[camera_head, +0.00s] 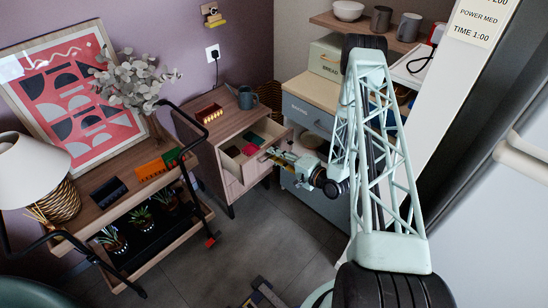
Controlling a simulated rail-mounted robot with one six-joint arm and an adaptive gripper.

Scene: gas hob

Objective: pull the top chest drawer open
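The wooden chest (220,122) stands against the purple wall in the middle of the view. Its top drawer (236,163) is pulled out part of the way, and its inside shows from above. Small red, green and dark items lie in it. My gripper (271,154) is at the drawer's front edge, reaching in from the right. The fingertips are small and partly merge with the drawer front, so their opening and any hold on a handle cannot be made out.
A mug (245,98) and a red box (209,113) stand on the chest. A trolley (105,215) with plants is at the left. A grey cabinet (304,112) is close on the right. The grey floor (250,235) in front is mostly clear.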

